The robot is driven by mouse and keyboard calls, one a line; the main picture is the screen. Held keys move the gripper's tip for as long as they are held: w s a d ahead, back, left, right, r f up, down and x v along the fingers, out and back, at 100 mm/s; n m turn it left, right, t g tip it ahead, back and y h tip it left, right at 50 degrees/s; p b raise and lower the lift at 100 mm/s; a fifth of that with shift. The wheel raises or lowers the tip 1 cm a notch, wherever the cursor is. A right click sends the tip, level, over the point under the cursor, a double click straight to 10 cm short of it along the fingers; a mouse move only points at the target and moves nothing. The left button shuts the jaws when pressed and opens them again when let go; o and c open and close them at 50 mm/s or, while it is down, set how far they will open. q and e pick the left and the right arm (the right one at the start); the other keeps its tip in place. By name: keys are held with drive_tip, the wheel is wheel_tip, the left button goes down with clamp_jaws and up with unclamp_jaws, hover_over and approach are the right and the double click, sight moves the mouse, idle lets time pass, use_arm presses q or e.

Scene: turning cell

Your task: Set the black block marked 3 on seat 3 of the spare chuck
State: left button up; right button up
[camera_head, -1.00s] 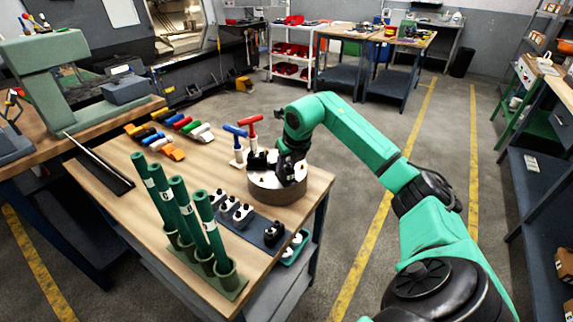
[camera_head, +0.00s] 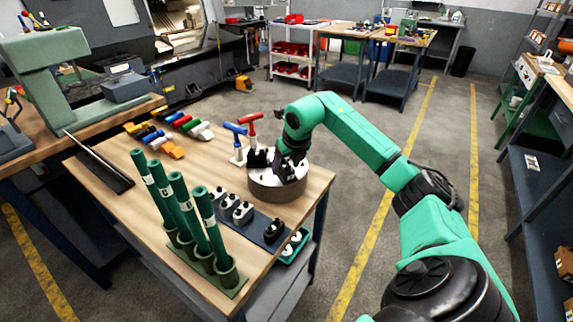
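The spare chuck (camera_head: 268,187) is a round drum with a brown side and a pale top, standing near the right edge of the wooden table. A black block (camera_head: 257,159) sits on the far left part of its top. My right gripper (camera_head: 289,171) is black and low over the right part of the chuck. Its fingers and what is between them merge into one dark shape, so I cannot tell whether it holds a block. Another black block (camera_head: 274,231) stands at the near end of a dark strip. I cannot read any numbers on the blocks. My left gripper is out of view.
The dark strip (camera_head: 255,222) also carries several grey-white pieces (camera_head: 243,212). Tall green tubes (camera_head: 180,205) stand in a rack at the front. Red and blue T-handled tools (camera_head: 250,127) stand just behind the chuck. Coloured pieces (camera_head: 172,150) lie at the back left. A green tray (camera_head: 295,245) hangs beyond the table's right edge.

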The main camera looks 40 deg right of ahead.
drive_tip(key=shift+s+r, duration=0.1)
drive_tip(key=shift+r, duration=0.15)
drive_tip(key=b+v, duration=0.1)
drive_tip(key=v, duration=1.3)
drive_tip(key=shift+s, duration=0.15)
